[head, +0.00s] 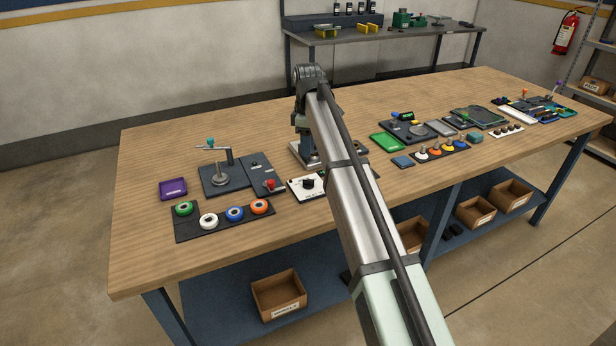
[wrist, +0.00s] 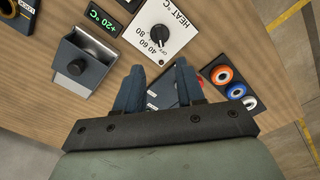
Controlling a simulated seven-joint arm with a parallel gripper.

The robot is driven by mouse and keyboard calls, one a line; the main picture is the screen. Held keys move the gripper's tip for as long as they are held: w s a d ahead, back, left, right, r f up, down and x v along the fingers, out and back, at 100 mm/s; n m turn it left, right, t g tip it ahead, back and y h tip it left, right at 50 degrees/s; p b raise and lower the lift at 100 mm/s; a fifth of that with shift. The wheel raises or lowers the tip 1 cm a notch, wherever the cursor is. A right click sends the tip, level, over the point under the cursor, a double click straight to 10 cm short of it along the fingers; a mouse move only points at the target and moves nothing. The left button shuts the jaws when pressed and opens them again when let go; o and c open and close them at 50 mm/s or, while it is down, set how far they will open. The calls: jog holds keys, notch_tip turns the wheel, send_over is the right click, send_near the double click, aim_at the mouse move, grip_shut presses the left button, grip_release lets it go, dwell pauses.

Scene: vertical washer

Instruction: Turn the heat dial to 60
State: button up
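The heat dial is a black knob (wrist: 160,34) on a white panel (wrist: 180,20) marked HEAT °C, with 40, 60 and 80 readable beside it in the wrist view. I cannot tell which number its pointer meets. In the head view the white panel (head: 295,189) with the black knob (head: 308,183) lies near the table's front edge, just left of my arm. My gripper (wrist: 160,66) is open and empty, its two dark fingers apart. In the wrist picture the knob appears just beyond the fingertips, not between them. My arm hides part of the area right of the panel in the head view.
A green +20 °C display (wrist: 97,20) and a metal chute-like box with a black knob (wrist: 78,67) are beside the panel. A rack of coloured rings (head: 222,221) and a dark plate with a red button (head: 269,185) lie left of it on the wooden table (head: 140,240).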

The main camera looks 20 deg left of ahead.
aim_at(308, 180)
notch_tip(308, 180, down, 12)
dwell(0.5)
grip_shut()
dwell(0.3)
